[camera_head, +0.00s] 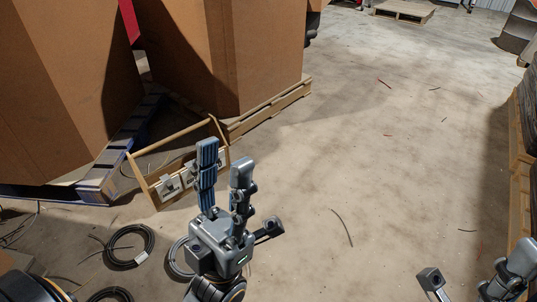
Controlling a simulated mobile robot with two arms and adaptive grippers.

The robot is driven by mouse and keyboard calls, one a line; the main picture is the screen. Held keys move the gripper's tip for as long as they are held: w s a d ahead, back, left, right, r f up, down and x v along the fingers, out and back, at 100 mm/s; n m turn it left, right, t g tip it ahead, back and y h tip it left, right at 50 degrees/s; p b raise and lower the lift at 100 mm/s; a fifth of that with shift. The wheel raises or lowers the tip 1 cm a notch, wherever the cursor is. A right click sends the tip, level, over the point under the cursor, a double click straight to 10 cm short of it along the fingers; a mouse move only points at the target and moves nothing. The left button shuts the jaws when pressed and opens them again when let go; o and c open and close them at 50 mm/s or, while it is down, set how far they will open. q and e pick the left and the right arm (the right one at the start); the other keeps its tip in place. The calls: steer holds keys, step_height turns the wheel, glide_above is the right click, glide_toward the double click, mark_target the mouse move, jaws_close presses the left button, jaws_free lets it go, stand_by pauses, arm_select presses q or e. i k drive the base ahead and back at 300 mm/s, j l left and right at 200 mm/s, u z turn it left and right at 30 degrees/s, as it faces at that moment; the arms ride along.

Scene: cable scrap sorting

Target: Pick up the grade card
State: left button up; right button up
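A wooden carrier with a long handle (172,137) stands on the floor left of centre, by the pallets. Its front side bears small white pieces with dark marks (170,187); I cannot tell whether one of them is the grade card. My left gripper (225,158) points up the picture with its fingers apart and nothing seen between them. It covers part of the carrier's right end. My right gripper (475,266) is at the bottom right edge, partly cut off, with its fingers wide apart and empty.
Large cardboard boxes (245,55) stand on pallets at upper left. A wooden pallet stack (519,190) lines the right edge. The middle floor is mostly clear, with scattered cable scraps (343,228).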

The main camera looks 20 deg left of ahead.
mark_target(189, 176)
steer(key=i+l+z, duration=0.1)
steer(key=i, duration=0.6)
steer(key=i+l+z, duration=0.15)
steer(key=i, duration=0.6)
steer(key=i+j+u, duration=0.1)
steer(key=i+u, duration=0.45)
steer(key=u, duration=0.25)
steer(key=i+l+u, duration=0.1)
steer(key=i+u, duration=0.3)
steer(key=i+l+u, duration=0.15)
steer(key=u, duration=0.25)
steer(key=i+u, duration=0.25)
steer(key=u, duration=0.2)
steer(key=i+l+u, duration=0.1)
steer(key=i+u, duration=0.15)
steer(key=u, duration=0.2)
steer(key=i+l+u, duration=0.15)
steer(key=u, duration=0.3)
steer(key=i+l+u, duration=0.3)
steer(key=u, duration=0.15)
